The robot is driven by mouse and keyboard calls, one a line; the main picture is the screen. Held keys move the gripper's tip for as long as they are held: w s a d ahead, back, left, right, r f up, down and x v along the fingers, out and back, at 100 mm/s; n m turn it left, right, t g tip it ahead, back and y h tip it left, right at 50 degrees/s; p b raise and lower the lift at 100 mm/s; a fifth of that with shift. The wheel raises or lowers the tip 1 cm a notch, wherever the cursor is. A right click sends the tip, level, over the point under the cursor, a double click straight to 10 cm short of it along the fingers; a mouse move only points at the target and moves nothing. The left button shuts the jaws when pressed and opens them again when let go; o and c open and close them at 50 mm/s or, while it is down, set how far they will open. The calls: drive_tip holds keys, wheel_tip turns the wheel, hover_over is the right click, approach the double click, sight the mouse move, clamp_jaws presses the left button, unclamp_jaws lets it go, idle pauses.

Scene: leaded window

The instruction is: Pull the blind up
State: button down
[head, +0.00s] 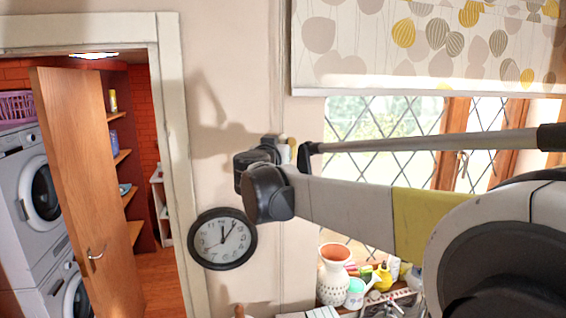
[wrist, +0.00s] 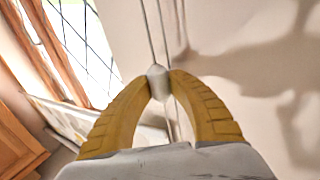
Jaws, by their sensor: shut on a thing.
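The blind (head: 440,50) hangs over the upper part of the leaded window (head: 380,118) in the head view. It is pale, with a pattern of grey and yellow ovals, and its lower edge is above my arm. In the wrist view my gripper (wrist: 158,78) has its two yellow fingers closed around a small white cord knob (wrist: 157,80). Thin cords (wrist: 152,30) run up the wall from the knob, beside the window. In the head view my arm reaches left across the window to the wall, and its wrist mostly hides the fingers and the knob.
A black-rimmed clock (head: 222,239) hangs on the wall just below my wrist. A wooden door (head: 88,190) stands open at the left.

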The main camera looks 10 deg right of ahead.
wheel_tip(320, 180, up, 10)
drive_tip(key=p, duration=0.3)
drive_tip(key=shift+f+p, duration=0.15)
drive_tip(key=shift+p, duration=0.15)
drive_tip(key=shift+w, duration=0.1)
drive_tip(key=c, duration=1.2)
unclamp_jaws()
drive_tip(key=shift+r, duration=0.2)
drive_tip(key=shift+s, duration=0.2)
drive_tip(key=v, duration=1.2)
